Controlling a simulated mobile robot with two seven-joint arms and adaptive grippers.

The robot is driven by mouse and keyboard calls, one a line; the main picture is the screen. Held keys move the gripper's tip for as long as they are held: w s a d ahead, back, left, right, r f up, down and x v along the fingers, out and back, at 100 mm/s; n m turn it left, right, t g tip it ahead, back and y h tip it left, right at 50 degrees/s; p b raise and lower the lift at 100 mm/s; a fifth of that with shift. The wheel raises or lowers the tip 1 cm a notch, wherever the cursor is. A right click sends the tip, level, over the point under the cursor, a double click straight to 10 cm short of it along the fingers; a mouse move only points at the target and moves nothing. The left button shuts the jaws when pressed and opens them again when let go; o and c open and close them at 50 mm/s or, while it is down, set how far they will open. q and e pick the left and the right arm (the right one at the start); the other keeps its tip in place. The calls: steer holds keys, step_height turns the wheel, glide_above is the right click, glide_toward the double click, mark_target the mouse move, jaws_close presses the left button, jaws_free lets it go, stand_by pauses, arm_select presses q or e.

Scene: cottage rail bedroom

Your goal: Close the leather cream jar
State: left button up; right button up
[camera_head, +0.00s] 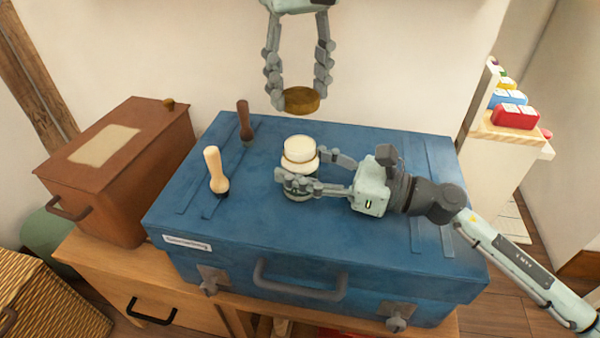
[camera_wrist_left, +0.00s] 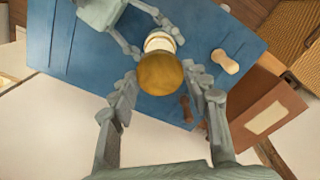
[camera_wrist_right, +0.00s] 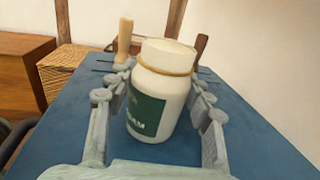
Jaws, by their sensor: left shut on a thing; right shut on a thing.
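The leather cream jar (camera_head: 300,158) is white with a green label ending in "AM"; it fills the right wrist view (camera_wrist_right: 160,95). It has a tan ring below its broad white top and looks slightly tilted there. My right gripper (camera_head: 299,176) is shut around its body, over the blue trunk; I cannot tell whether the base touches the trunk. My left gripper (camera_head: 299,98) is shut on a round golden-brown lid (camera_head: 300,101), held above and behind the jar, apart from it. In the left wrist view the lid (camera_wrist_left: 160,74) partly covers the jar.
The blue trunk (camera_head: 350,255) stands on a wooden cabinet (camera_head: 110,270). A light-handled brush (camera_head: 215,170) and a dark-handled one (camera_head: 244,120) stand left of the jar. A brown box (camera_head: 115,185) is at the left.

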arm_select(q)
glide_above(301, 144)
steer(key=shift+a+f, duration=0.1)
steer(key=shift+f, duration=2.4)
steer(key=shift+f, duration=0.85)
steer(key=shift+f, duration=0.6)
steer(key=m, duration=1.6)
steer(key=o, duration=0.8)
